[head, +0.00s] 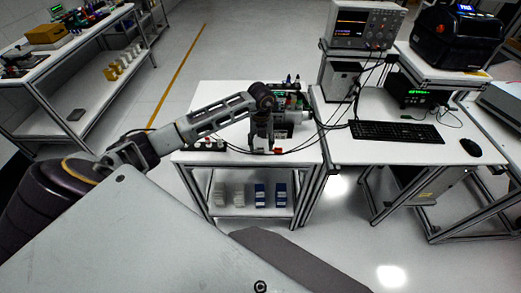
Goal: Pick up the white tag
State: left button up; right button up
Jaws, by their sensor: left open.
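My left arm reaches in from the left over the small white work table (215,98). My left gripper (261,150) points down near the front edge of that table, next to the grey servo unit (290,124). Its jaws are open, though they show small. A small orange-red piece (278,151) lies just right of the fingertips. I cannot make out the white tag for certain; it may be hidden by the gripper or too small against the white table top. My right gripper is not in view.
Black cables run right from the servo unit to the desk (345,145) with a keyboard (395,131) and mouse (470,147). Small dark-and-white parts (205,145) line the table's front left. Blue and white bins stand on the lower shelf (235,210).

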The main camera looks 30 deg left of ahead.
aim_at(261, 151)
pick_arm(q)
jog(key=shift+a+f+p, duration=0.15)
jog(key=shift+f+p, duration=0.2)
jog(key=shift+f, duration=1.45)
jog(key=c, duration=0.8)
